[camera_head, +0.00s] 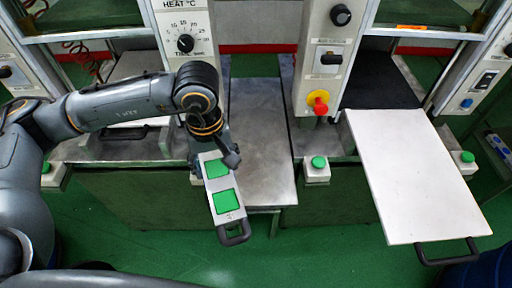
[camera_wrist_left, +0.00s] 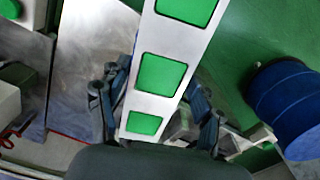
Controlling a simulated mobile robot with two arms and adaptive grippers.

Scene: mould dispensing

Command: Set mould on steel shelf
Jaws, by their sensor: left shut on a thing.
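The mould (camera_head: 217,194) is a long white plate with green square panels and a dark handle at its near end. My left gripper (camera_head: 207,150) is shut on it near its far end, and the arm hides that end. In the left wrist view the fingers (camera_wrist_left: 155,100) sit on both sides of the mould (camera_wrist_left: 185,45). The steel shelf (camera_head: 262,130) is a bare grey metal slab just right of the mould. The mould is at the shelf's left side, its handle end past the front edge; whether it touches the shelf, I cannot tell. My right gripper is out of view.
A white board (camera_head: 415,175) with a black handle juts out at the right. Green push buttons (camera_head: 318,163) and a red-yellow knob (camera_head: 318,103) flank the shelf. Control columns (camera_head: 187,40) stand behind. A blue drum (camera_wrist_left: 290,105) shows in the left wrist view.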

